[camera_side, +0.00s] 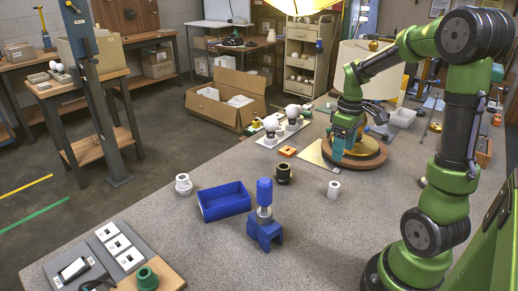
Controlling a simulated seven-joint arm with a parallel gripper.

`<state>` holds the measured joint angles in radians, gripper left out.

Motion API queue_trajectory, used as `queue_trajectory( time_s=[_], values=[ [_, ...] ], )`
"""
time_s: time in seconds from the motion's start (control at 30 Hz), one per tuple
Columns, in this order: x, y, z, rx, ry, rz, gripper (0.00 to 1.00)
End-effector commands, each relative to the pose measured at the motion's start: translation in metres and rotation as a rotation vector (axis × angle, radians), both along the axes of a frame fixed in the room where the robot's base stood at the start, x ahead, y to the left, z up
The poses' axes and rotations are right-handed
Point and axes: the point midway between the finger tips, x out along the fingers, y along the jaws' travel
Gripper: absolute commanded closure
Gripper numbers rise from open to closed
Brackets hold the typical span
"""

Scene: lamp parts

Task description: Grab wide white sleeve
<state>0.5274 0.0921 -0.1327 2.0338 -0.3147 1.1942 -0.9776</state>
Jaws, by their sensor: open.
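Two small white hollow parts stand on the grey speckled table (260,262). One is a plain upright white cylinder (334,190) right of centre. The other is a stepped white piece (183,185) near the table's left edge, with a wider lower part. I cannot tell for certain which is the wide white sleeve. My gripper (338,152) points down over the round wooden base (371,161), behind the plain cylinder and well apart from both white parts. It is open; its fingertips are small and hard to make out, and I see nothing held.
A blue tray (224,203), a dark ring-shaped part (284,174) and a blue stand holding an upright blue piece (264,214) occupy the table's middle. Bulbs (271,124) stand behind. A switch panel (115,245) and green part (147,278) lie front left. The front centre is clear.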

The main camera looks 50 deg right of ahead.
Motion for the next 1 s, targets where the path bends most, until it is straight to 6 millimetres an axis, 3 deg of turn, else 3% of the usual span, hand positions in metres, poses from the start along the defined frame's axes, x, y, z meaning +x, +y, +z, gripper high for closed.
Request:
queue_trajectory(
  time_s=[0.1, 0.33, 0.67, 1.0],
  values=[
    [-0.001, 0.001, -0.029, 0.005, 0.007, -0.002, 0.36],
    [-0.001, 0.001, -0.075, 0.004, 0.004, -0.004, 0.36],
    [0.001, 0.002, -0.104, 0.003, 0.002, -0.003, 0.36],
    [0.004, 0.003, -0.146, 0.002, 0.001, -0.005, 0.36]
  ],
)
